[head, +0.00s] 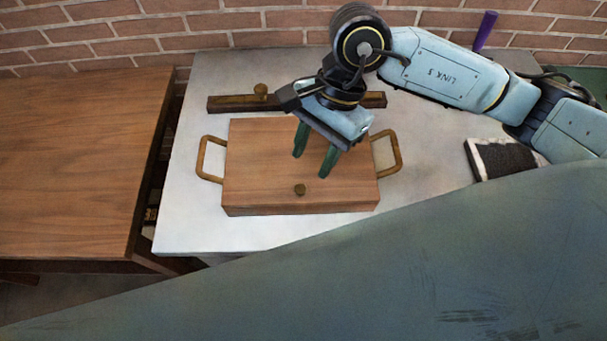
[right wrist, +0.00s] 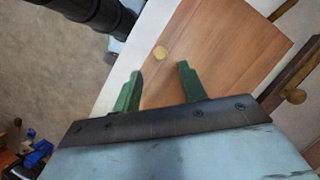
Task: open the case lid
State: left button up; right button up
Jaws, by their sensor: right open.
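The wooden case (head: 255,170) lies flat on the light table, with its lid down. A loop handle stands out on the left side (head: 204,160) and another on the right side (head: 396,153). My left gripper is not in view.
A dark wooden bar (head: 225,104) with a round knob (head: 260,89) lies behind the case. A black and white block (head: 500,158) is at the right, and a purple stick (head: 485,30) is at the back. A brown wooden table (head: 75,150) stands at the left. A brick wall is behind.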

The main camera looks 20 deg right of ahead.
aim_at(300, 188)
jog(key=x, duration=0.6)
jog(key=shift+a+f, duration=0.15)
grip_shut()
